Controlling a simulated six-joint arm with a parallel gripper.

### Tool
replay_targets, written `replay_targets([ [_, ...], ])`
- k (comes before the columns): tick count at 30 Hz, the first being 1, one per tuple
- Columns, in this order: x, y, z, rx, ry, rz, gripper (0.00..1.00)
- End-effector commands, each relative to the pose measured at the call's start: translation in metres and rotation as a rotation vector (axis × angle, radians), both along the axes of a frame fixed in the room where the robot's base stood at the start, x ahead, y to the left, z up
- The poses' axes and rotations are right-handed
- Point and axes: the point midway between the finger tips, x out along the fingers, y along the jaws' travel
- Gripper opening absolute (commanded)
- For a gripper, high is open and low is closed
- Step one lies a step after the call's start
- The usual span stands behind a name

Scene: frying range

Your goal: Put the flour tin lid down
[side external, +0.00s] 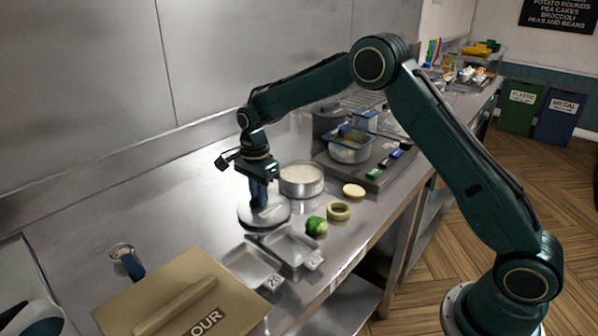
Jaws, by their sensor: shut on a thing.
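My gripper (261,204) points down and is shut on the flour tin lid (245,213), a round grey disc with a pale bar on top. The lid is level, low over the steel counter. I cannot tell whether it touches the counter. The fingers hide part of the lid's top. Just right of the lid and behind it stands a round, open metal tin (301,188) with pale contents.
Two shallow metal trays (293,252) with number tags sit in front of the lid. A green vegetable (316,227), a pale ring (339,211) and a yellowish disc (354,190) lie to the right. The counter left of the lid is clear.

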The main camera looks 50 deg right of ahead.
Motion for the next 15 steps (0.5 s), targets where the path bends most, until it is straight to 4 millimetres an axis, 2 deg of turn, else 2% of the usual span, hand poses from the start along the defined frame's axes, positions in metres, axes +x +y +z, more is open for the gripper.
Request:
replay_targets([
  [2,-0.0001,0.0,-0.0021,0.0,0.001,0.0,0.0],
  [3,-0.0002,0.0,-0.0027,0.0,0.001,0.0,0.16],
  [6,-0.0001,0.0,-0.0024,0.0,0.001,0.0,0.35],
  [15,-0.0001,0.0,-0.0019,0.0,0.001,0.0,0.36],
])
